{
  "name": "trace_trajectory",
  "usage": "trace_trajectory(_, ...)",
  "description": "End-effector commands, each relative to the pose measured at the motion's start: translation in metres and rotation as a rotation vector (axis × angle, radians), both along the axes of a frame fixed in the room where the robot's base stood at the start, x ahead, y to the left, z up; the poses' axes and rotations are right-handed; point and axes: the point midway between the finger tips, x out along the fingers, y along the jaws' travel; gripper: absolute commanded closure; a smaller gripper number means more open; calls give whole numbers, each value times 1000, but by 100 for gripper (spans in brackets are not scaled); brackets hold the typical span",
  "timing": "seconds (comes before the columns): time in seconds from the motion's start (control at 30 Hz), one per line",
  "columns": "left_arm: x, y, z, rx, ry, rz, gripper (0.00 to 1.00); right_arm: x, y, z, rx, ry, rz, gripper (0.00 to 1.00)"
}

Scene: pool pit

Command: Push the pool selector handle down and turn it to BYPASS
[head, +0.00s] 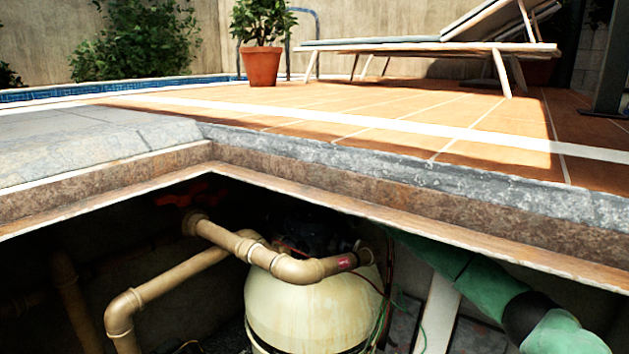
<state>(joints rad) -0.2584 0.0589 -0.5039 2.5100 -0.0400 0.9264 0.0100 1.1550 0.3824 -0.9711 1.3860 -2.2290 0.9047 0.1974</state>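A cream filter tank (312,312) stands in the dark pit below the deck edge. A dark, shadowed shape (308,232) sits above its top, behind the tan pipe (290,268). I cannot make out a selector handle or a BYPASS mark on it. A small red label (346,262) shows on the pipe near the tank. Neither of my grippers is in view.
The stone deck edge (400,180) overhangs the pit. Tan pipes (160,293) fill the left, with a dim orange-red shape (188,193) above. A green pipe-like part (430,258) with a black band crosses the right. Thin wires hang beside the tank. A potted plant and lounger stand on deck.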

Motion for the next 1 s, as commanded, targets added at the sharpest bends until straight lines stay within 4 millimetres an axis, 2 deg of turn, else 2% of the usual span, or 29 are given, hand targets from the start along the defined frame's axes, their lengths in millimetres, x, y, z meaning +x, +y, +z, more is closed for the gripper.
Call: trace_trajectory(1.0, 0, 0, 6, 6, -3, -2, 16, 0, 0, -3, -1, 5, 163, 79)
